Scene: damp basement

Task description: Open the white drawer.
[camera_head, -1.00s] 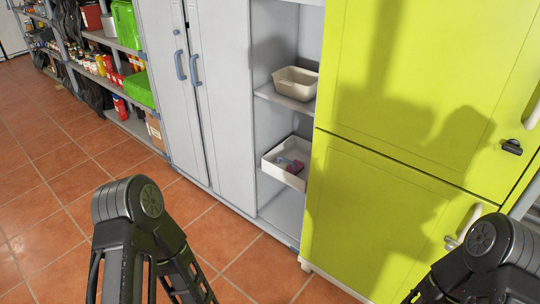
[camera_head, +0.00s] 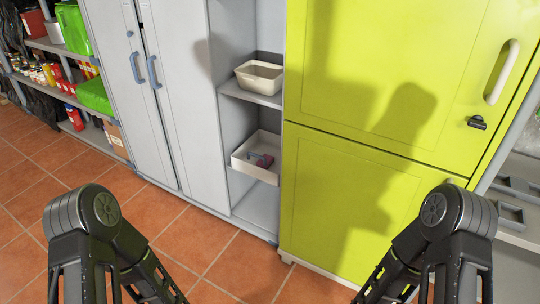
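A white, open-topped drawer or bin (camera_head: 243,167) sits in the lower part of the grey cabinet's open section, left of the yellow-green cabinet. Its front sticks out a little, and a small dark reddish and bluish item (camera_head: 262,160) lies in it. I cannot tell how far it is pulled out. My black left and right arm links show at the bottom left and bottom right, apart from the drawer. Both grippers are out of the picture.
A cream bin (camera_head: 259,77) stands on the shelf above. The yellow-green cabinet (camera_head: 340,200) has a pale handle (camera_head: 502,72) and a black latch (camera_head: 477,122). Grey closed doors (camera_head: 170,90) stand to the left. The tiled floor (camera_head: 225,265) in front is clear.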

